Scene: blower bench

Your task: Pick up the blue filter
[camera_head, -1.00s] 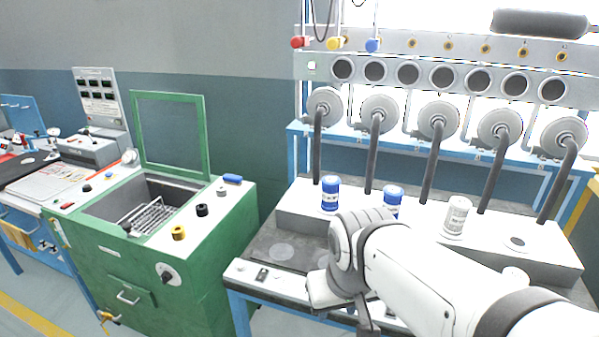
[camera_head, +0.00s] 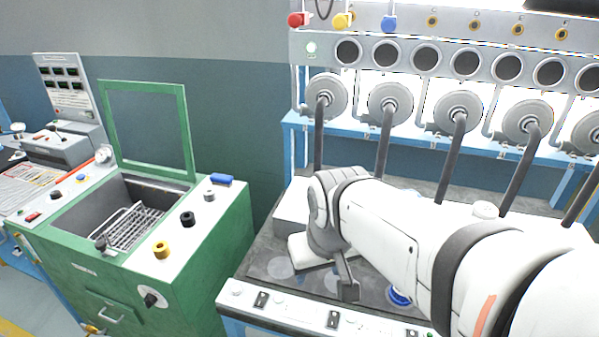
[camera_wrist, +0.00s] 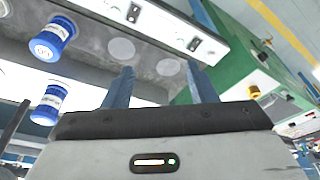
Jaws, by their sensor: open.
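Two blue filters with white labels show in the wrist view, one at the upper left (camera_wrist: 53,38) and one below it (camera_wrist: 50,103). Both are left of my gripper (camera_wrist: 160,85), whose fingers are apart with nothing between them. A small blue round part (camera_head: 400,297), seemingly a filter, shows under my arm in the head view. My arm hides the rest of it and the other filter there. In the head view the gripper is over the left part of the bench (camera_head: 262,240), and its fingertips are hard to make out.
A green machine (camera_head: 185,300) with an open lid and a wire basket stands to the left. Blower hoses (camera_head: 383,140) hang along the back of the bench. A white filter top (camera_head: 485,209) shows behind my arm. Grey bench surface with pale round marks (camera_wrist: 121,48) is clear near the gripper.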

